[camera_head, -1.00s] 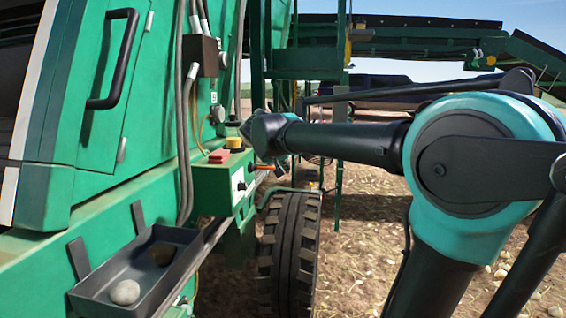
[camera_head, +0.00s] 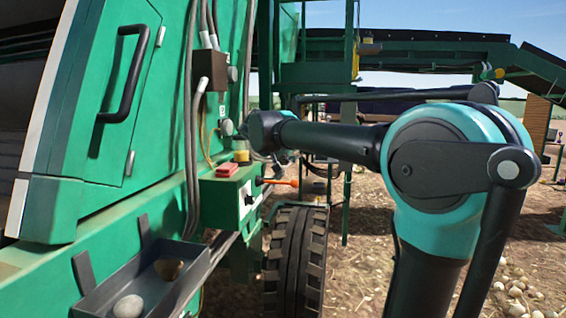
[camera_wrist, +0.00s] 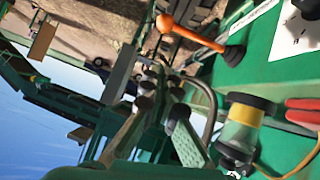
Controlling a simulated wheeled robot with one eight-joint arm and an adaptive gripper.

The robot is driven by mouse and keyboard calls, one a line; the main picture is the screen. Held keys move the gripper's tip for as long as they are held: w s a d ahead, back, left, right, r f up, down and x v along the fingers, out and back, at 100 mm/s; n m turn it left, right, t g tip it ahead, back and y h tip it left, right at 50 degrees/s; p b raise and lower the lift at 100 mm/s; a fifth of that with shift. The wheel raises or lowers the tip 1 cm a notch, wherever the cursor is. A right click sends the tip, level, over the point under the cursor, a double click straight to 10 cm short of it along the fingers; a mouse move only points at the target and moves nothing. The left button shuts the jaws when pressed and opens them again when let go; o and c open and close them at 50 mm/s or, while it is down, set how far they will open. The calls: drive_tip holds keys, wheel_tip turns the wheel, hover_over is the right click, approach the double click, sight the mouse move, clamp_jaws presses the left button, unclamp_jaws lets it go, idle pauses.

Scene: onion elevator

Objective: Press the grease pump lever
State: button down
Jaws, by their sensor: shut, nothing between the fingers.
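The lever is an orange rod with a round knob and a black rubber boot (camera_head: 280,182). It sticks out from the right side of a green control box (camera_head: 218,200) on the machine. In the wrist view the lever (camera_wrist: 195,36) is at the upper middle, its knob at the left end. My gripper (camera_wrist: 159,80) shows in the middle of the wrist view, shut and empty, below the knob in the picture and apart from it. In the head view my wrist is above the box and lever, and the fingers are mostly hidden.
A black tyre (camera_head: 296,262) is below the lever. A tray (camera_head: 145,285) with onions hangs at the lower left. Hoses run up the green side. Open ground lies right.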

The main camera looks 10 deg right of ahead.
hover_over(293, 186)
drive_tip(key=s+a, duration=0.1)
drive_tip(key=a, duration=0.1)
wheel_tip(293, 186, down, 4)
drive_tip(key=f, duration=0.1)
drive_tip(key=d+f, duration=0.1)
drive_tip(key=f, duration=0.1)
drive_tip(key=shift+w+f, duration=0.1)
drive_tip(key=shift+f, duration=0.15)
drive_tip(key=shift+d+f+m+t+y, duration=0.2)
drive_tip(key=shift+f+m+y, duration=0.25)
drive_tip(key=shift+f, duration=0.45)
drive_tip(key=shift+d+f+m+t+y, duration=0.15)
drive_tip(key=shift+f+m+y, duration=0.3)
drive_tip(key=shift+f, duration=0.45)
drive_tip(key=shift+a+f+m+t+y, duration=0.2)
drive_tip(key=shift+f+m+y, duration=0.25)
drive_tip(key=shift+f, duration=0.6)
drive_tip(key=shift+a+f+m+t+y, duration=0.15)
drive_tip(key=shift+f+m+y, duration=0.1)
drive_tip(key=shift+f+y, duration=0.6)
drive_tip(key=shift+f, duration=0.2)
